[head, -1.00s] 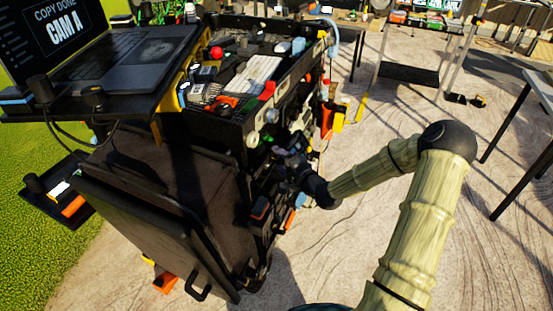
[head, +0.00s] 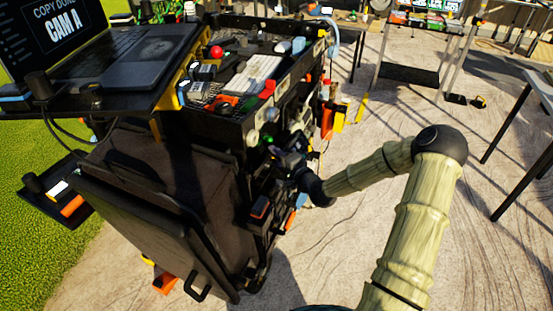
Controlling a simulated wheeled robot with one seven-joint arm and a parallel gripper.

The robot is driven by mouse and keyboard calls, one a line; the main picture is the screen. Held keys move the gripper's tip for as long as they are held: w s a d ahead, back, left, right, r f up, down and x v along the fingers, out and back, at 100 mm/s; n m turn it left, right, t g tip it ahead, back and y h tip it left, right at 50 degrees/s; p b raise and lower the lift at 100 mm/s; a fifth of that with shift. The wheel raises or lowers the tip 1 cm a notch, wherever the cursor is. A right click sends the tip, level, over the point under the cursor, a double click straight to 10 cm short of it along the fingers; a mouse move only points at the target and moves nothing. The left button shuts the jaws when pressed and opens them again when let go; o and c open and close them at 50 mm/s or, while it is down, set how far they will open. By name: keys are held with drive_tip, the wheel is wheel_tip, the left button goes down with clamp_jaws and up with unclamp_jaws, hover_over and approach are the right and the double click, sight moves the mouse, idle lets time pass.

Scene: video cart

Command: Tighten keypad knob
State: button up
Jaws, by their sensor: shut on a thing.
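My gripper (head: 277,158) is at the right-hand side of the black video cart (head: 190,222), at the end of my pale segmented arm. The fingers are small, dark and partly lost against the cart's dark gear. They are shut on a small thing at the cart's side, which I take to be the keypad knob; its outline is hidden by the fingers. The keypad itself cannot be told apart from the other dark gear there.
The cart's top tray (head: 245,90) holds many small items. A laptop (head: 125,60) stands on a shelf at upper left. Orange and yellow items (head: 333,115) hang beyond my gripper. Paved floor right of the cart is open, with a table (head: 540,90) at the far right.

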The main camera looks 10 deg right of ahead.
drive_tip(key=shift+f+m+t+y+b, duration=0.3)
drive_tip(key=shift+f+t+b, duration=0.25)
drive_tip(key=shift+b, duration=0.25)
drive_tip(key=shift+r+t+b, duration=0.25)
drive_tip(key=shift+t+b, duration=0.15)
drive_tip(key=shift+t, duration=0.05)
drive_tip(key=o, duration=1)
drive_tip(key=shift+r, duration=0.1)
drive_tip(key=v, duration=1.7)
drive_tip(key=shift+f+p, duration=0.2)
drive_tip(key=shift+p, duration=0.2)
drive_tip(key=shift+s+d, duration=0.15)
